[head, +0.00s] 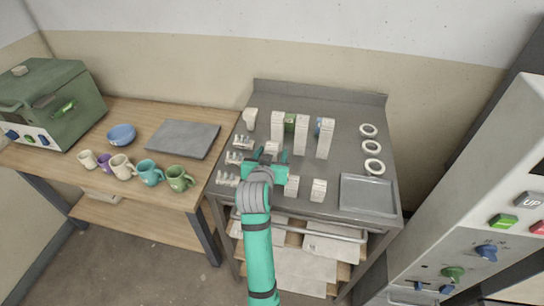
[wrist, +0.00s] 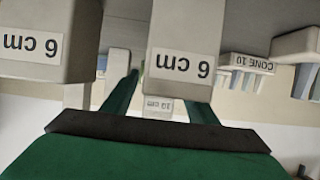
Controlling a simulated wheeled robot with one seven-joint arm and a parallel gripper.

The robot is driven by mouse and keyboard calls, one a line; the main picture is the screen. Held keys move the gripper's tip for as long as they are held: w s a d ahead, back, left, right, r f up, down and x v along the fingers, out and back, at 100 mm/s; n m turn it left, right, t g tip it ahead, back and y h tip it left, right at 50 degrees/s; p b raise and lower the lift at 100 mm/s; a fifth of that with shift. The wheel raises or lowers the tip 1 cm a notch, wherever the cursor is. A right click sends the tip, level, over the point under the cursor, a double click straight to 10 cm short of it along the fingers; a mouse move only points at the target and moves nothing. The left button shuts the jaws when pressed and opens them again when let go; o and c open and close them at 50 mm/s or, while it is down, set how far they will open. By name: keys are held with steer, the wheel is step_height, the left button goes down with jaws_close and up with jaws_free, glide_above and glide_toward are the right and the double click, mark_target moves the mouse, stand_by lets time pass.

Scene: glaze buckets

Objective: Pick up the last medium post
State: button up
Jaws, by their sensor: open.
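A short white post labelled 6 cm (wrist: 183,45) shows upside down in the wrist view, in line with the gap between my two fingers. It seems to be the white post (head: 271,147) at the far side of my gripper in the head view. My gripper (head: 270,158) is open over the left part of the metal bench. Its green fingers (wrist: 162,98) show on both sides below the post; I cannot tell if they touch it. Another 6 cm post (wrist: 35,38) fills the upper left of the wrist view. Two short posts (head: 291,186), (head: 318,190) stand to the right.
Tall white posts (head: 277,126) stand behind on the metal bench (head: 345,165), with green and blue objects among them. Cone racks (head: 227,180) stand at left; white rings (head: 373,166) and a grey tray (head: 367,196) are at right. Mugs (head: 150,172) stand on the wooden table.

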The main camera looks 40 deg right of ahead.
jaws_close()
steer(key=shift+r, duration=0.2)
